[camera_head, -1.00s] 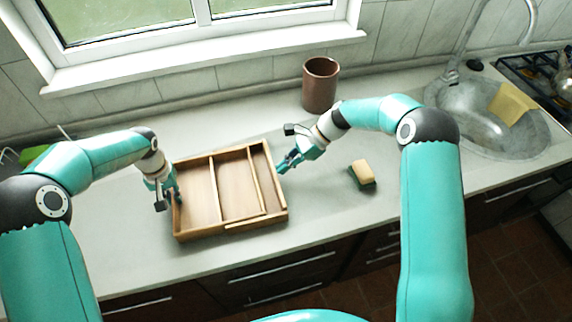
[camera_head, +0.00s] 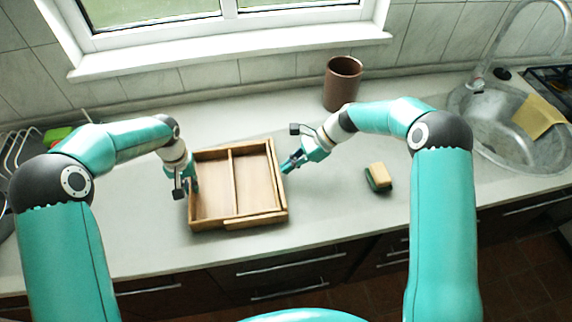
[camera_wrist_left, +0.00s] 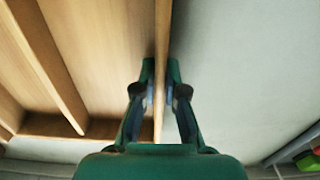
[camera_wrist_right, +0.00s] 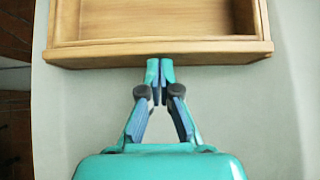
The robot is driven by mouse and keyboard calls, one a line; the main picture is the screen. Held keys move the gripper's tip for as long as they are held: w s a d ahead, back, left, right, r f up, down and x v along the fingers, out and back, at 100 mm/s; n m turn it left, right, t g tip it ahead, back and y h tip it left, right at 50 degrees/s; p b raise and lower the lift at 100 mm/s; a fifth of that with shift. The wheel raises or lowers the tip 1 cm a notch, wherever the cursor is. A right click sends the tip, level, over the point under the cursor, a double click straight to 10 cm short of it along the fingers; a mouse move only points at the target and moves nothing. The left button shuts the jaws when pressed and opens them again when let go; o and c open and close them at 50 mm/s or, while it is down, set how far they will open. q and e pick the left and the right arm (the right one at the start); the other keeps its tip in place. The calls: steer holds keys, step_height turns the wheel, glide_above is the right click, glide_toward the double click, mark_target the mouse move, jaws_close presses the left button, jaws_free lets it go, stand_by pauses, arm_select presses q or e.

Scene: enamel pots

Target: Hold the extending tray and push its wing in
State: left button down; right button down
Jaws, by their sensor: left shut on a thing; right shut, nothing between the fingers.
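The wooden extending tray (camera_head: 220,224) lies on the counter with its wing (camera_head: 277,172) at the right end. Only a narrow gap shows between the wing's outer wall and the wall beside it. My left gripper (camera_head: 191,184) is shut on the tray's left wall, which runs between its fingers in the left wrist view (camera_wrist_left: 161,85). My right gripper (camera_head: 287,168) is shut and empty at the wing's outer wall. In the right wrist view its fingertips (camera_wrist_right: 160,68) meet that wall (camera_wrist_right: 160,52), or very nearly so.
A brown cup (camera_head: 342,84) stands at the back by the wall. A yellow and green sponge (camera_head: 379,177) lies right of the tray. A sink (camera_head: 500,130) with a yellow cloth (camera_head: 538,117) is at the far right. Counter in front of the tray is clear.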

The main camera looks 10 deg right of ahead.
steer(key=d, duration=0.3)
steer(key=shift+w+d+r, duration=0.2)
steer(key=shift+d+r, duration=0.05)
steer(key=shift+d, duration=0.05)
arm_select(q)
steer(key=shift+a, duration=0.15)
arm_select(e)
steer(key=v, duration=0.9)
steer(key=shift+s, duration=0.1)
arm_select(q)
steer(key=c, duration=1.3)
jaws_free()
steer(key=shift+r, duration=3.5)
